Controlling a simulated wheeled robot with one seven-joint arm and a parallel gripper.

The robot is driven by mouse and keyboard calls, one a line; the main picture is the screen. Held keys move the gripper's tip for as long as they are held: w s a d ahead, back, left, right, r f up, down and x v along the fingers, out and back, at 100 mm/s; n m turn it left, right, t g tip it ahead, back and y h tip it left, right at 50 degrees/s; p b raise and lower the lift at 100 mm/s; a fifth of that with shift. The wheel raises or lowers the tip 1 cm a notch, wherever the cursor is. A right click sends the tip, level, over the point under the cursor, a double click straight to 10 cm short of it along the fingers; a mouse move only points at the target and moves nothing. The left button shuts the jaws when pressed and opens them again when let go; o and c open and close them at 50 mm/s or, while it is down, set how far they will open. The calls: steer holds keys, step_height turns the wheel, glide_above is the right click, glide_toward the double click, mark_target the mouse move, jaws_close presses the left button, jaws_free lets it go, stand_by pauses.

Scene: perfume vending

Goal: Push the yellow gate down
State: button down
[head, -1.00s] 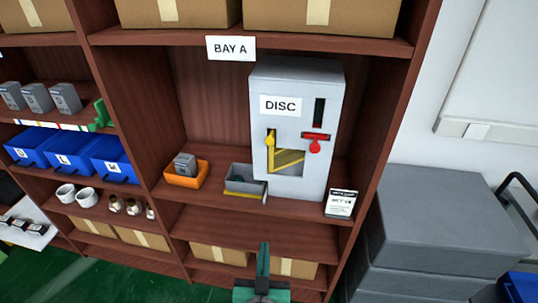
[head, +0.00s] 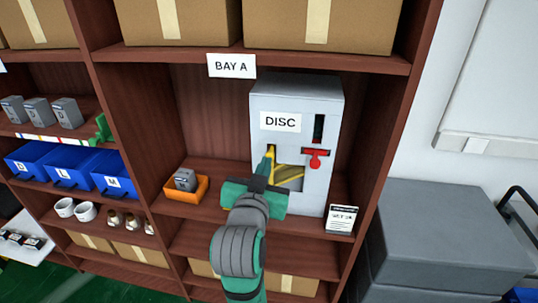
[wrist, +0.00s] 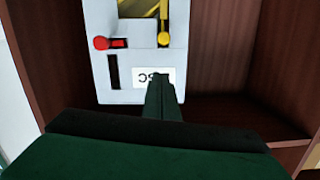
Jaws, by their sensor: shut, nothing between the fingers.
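The grey DISC machine (head: 330,110) stands on the BAY A shelf. Its yellow gate knob (wrist: 164,38) sits in a slot and shows uncovered in the upside-down wrist view. A yellow-striped panel (head: 290,174) slopes behind the machine's opening. A red handle (head: 316,155) is to the right of the yellow slot. My gripper (head: 269,152) is shut and empty, its tip in front of the yellow slot. In the wrist view my gripper (wrist: 160,78) is over the label side of the knob; I cannot tell if they touch.
An orange bin (head: 187,190) with a grey item stands left of the machine. A small sign card (head: 341,219) stands at the front right shelf edge. The wooden upright (head: 385,130) bounds the bay on the right. My arm hides the grey tray.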

steer(key=w+f, duration=0.4)
steer(key=w, duration=0.6)
steer(key=shift+w+d, duration=0.2)
steer(key=shift+d, duration=0.25)
